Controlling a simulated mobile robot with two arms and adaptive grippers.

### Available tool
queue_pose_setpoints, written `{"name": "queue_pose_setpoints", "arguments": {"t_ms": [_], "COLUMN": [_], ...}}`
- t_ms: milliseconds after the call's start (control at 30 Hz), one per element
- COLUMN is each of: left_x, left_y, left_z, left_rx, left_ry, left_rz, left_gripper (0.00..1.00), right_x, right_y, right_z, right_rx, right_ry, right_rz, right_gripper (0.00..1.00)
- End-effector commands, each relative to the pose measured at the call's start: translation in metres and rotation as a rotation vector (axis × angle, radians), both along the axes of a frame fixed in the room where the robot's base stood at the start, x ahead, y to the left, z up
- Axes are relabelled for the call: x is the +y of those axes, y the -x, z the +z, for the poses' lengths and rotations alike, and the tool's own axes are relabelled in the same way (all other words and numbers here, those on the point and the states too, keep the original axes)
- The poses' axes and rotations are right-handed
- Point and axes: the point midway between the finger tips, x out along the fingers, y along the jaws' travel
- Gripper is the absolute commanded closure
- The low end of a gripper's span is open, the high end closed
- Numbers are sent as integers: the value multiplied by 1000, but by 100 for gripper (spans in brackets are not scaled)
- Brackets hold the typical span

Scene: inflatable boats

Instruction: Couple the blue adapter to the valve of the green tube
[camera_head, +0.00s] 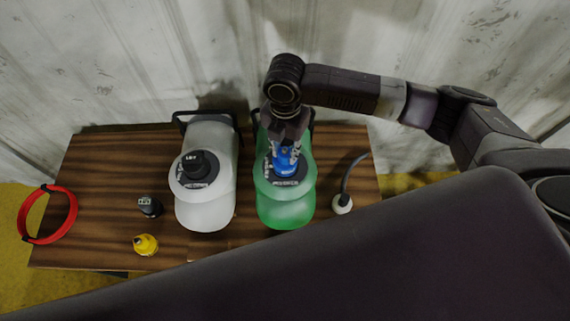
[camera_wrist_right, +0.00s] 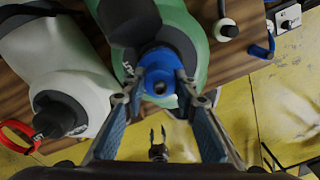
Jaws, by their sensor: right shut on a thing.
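The green tube (camera_head: 287,211) lies on the wooden table, with a dark round valve (camera_head: 290,182) on its upper side. The blue adapter (camera_head: 286,166) is upright over the middle of this valve, between the fingers of my right gripper (camera_head: 285,148). My right gripper comes from above and is shut on the adapter. In the right wrist view the blue adapter (camera_wrist_right: 160,76) shows between the fingertips, against the dark valve area of the green tube (camera_wrist_right: 189,38). The adapter's lower end is hidden, so I cannot tell whether it is fully seated. My left gripper is not in view.
A white tube (camera_head: 205,213) with a black adapter (camera_head: 197,163) on its valve lies to the left. A small black adapter (camera_head: 149,206), a yellow adapter (camera_head: 145,244) and a red ring hose (camera_head: 73,214) are farther left. A white-ended dark hose (camera_head: 343,203) lies close on the right.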

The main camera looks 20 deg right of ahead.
Motion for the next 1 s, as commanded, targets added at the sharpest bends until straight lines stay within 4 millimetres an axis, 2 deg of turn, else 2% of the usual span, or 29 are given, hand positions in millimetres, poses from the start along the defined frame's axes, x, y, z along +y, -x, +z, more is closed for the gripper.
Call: {"name": "queue_pose_setpoints", "arguments": {"t_ms": [167, 500, 900, 1000], "left_x": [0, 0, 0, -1], "left_y": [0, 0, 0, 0], "left_z": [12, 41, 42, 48], "left_rx": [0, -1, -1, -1], "left_ry": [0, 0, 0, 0], "left_rz": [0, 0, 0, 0], "left_gripper": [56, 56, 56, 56], "right_x": [1, 0, 0, 0], "right_y": [1, 1, 0, 0], "right_z": [4, 4, 0, 2], "right_rx": [3, 2, -1, 1], "right_ry": [-2, -1, 0, 0], "right_rz": [-60, -310, -358, -389], "right_gripper": [99, 99, 99, 99]}}
